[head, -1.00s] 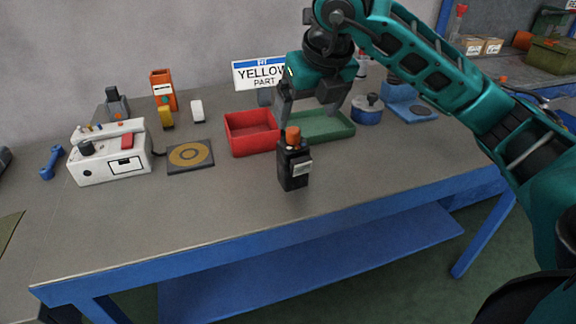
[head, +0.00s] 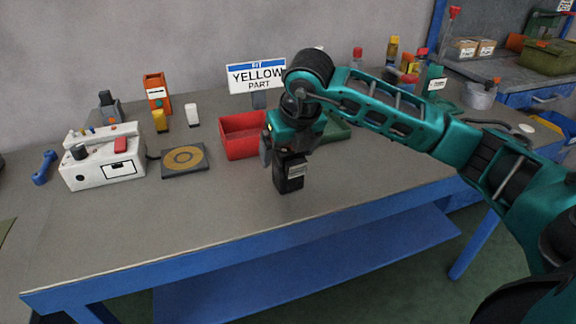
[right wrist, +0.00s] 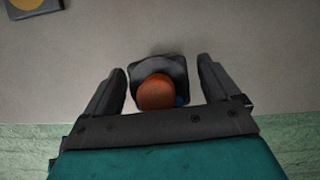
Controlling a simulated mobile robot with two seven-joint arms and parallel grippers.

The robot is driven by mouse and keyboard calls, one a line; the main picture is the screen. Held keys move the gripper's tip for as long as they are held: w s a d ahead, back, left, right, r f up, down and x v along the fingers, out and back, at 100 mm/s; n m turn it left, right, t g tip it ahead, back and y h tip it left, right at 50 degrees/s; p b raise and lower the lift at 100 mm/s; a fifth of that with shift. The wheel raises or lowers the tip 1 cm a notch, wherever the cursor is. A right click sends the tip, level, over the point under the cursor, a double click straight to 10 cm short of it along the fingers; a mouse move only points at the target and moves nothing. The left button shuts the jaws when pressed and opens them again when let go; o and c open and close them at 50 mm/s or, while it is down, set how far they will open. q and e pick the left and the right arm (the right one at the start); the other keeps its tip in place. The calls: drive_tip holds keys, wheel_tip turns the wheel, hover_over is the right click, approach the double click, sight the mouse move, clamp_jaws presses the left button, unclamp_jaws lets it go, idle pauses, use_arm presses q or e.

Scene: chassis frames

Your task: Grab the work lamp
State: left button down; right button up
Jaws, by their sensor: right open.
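The work lamp, a dark upright block with a pale label (head: 290,178), stands on the table near its front middle. In the right wrist view its orange top (right wrist: 156,93) and dark body show between the fingers. My right gripper (head: 285,158) is lowered over the lamp from above. In the right wrist view the open fingers (right wrist: 160,85) stand on either side of the lamp, with a gap showing at each side. The gripper hides the lamp's top in the head view. My left gripper is not in view.
A red bin (head: 238,142) and a green tray (head: 338,130) sit close behind the lamp. The table's front (head: 200,235) is clear.

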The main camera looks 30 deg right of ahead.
drive_tip(key=c, duration=1.2)
drive_tip(key=shift+r, duration=0.1)
drive_tip(key=shift+c, duration=0.4)
drive_tip(key=shift+r, duration=0.1)
